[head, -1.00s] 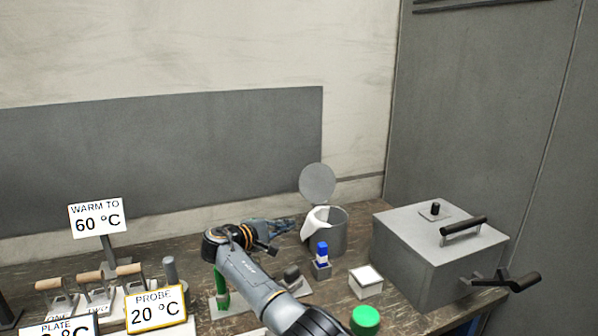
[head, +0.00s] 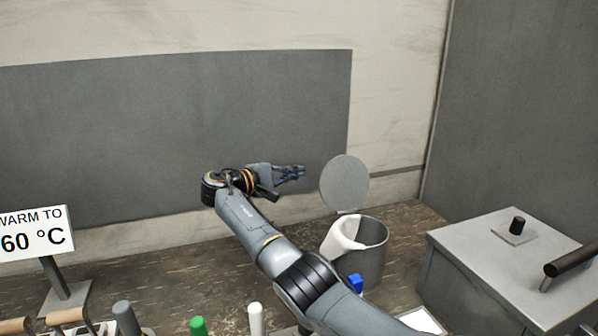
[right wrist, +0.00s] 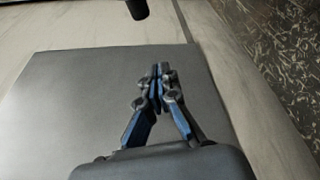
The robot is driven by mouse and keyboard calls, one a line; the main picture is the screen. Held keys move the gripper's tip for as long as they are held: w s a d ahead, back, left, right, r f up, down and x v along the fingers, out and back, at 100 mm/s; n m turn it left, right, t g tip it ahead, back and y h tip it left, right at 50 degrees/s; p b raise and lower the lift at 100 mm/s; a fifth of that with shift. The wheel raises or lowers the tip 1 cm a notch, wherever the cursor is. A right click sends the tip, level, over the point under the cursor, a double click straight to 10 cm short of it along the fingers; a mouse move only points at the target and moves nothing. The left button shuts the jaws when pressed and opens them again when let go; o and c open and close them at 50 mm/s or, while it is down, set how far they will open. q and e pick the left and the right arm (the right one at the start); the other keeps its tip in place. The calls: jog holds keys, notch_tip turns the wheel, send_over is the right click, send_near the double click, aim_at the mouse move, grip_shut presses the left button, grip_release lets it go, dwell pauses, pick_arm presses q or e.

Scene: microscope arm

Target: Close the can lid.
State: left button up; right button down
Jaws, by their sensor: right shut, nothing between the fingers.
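The grey can (head: 371,258) stands on the bench with its round lid (head: 345,183) raised upright at the back. A white cloth or liner (head: 343,236) hangs over the can's left rim. My right gripper (head: 301,172) is shut and empty, to the left of the lid at about its height, with a visible gap between them in the picture. In the right wrist view the closed fingers (right wrist: 160,72) point ahead over the grey wall panel, and the can is out of sight there. My left gripper is not in view.
A grey box (head: 500,262) with a black knob and a dark handle stands at the right. A sign reading 60 °C (head: 36,231) stands at the left. A blue-topped item (head: 356,283) is just in front of the can. A grey panel (head: 150,140) covers the wall behind.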

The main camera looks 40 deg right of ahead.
aim_at(341, 182)
jog(key=d+p, duration=0.1)
jog(key=d, duration=0.7)
jog(key=s+p, duration=0.1)
jog(key=s, duration=0.1)
jog(key=s+a+p, duration=0.1)
jog(key=p, duration=0.1)
jog(key=shift+s+a+r, duration=0.2)
jog(key=shift+s, duration=0.15)
